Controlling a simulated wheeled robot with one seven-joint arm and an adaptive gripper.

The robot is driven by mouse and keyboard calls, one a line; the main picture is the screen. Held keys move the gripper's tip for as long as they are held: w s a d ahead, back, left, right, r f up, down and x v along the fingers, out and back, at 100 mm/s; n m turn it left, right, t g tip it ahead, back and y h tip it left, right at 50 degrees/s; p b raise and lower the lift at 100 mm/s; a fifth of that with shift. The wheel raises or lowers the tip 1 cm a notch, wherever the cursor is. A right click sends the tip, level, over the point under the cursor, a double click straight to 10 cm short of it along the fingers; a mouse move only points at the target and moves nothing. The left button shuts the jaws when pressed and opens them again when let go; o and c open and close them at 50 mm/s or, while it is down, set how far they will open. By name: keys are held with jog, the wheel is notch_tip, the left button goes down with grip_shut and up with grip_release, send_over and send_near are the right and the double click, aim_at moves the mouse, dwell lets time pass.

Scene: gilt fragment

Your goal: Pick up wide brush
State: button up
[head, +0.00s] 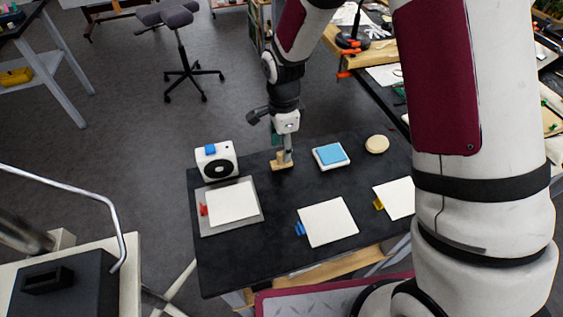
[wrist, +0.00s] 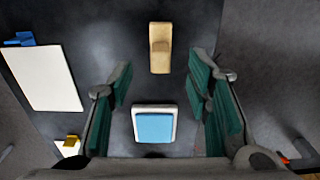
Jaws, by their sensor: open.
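A tan wooden piece with a raised block on it (head: 281,163), which looks like the wide brush, lies on the black table below my gripper. In the wrist view it (wrist: 160,58) lies upright in the picture, beyond the fingertips and roughly centred between them. My gripper (wrist: 162,82) is open, its teal-padded fingers spread wide with nothing held. In the head view my gripper (head: 284,145) points down over the table and partly covers the wooden piece. I cannot make out bristles.
A blue pad on a white block (head: 331,155) lies right of the wooden piece. A round tan disc (head: 377,144) is farther right. A white box with a black dial (head: 216,160) stands left. White sheets with blue (head: 328,222), red (head: 232,204) and yellow tabs (head: 397,198) lie in front.

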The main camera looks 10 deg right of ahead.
aim_at(281, 152)
jog(key=f, duration=0.5)
jog(key=shift+a+p, duration=0.2)
jog(key=shift+p, duration=0.2)
jog(key=shift+r, duration=0.1)
grip_shut()
